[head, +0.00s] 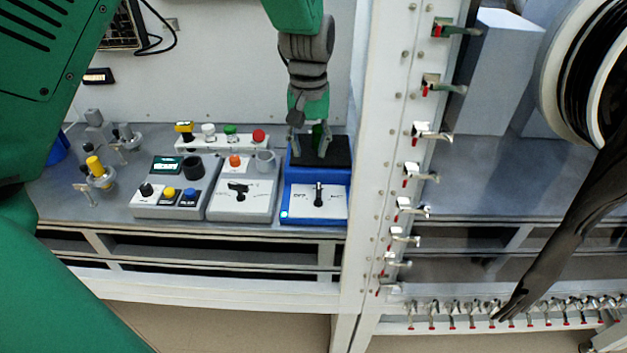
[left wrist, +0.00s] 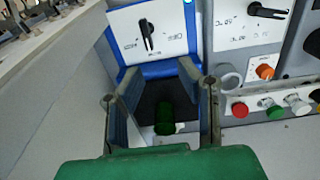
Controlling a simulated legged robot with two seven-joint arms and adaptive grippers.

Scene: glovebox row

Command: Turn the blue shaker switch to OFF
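The blue shaker (head: 342,178) stands at the right end of the bench row, with a black pad (head: 337,152) at its rear. Its white front panel (head: 299,201) carries a black switch (head: 319,195), whose handle lies roughly front to back. In the left wrist view the switch (left wrist: 147,37) is nearly upright, slightly tilted; the panel marks are unreadable. My left gripper (head: 308,146) is over the black pad, behind the switch and apart from it. Its fingers are spread in the left wrist view (left wrist: 163,95), with a green cylinder (left wrist: 164,118) visible between them. My right gripper is not in view.
A grey unit with a black switch (head: 238,188) stands close left of the shaker. A row of coloured knobs (head: 231,130) lies behind it. A white frame post (head: 366,150) with metal clamps rises just right.

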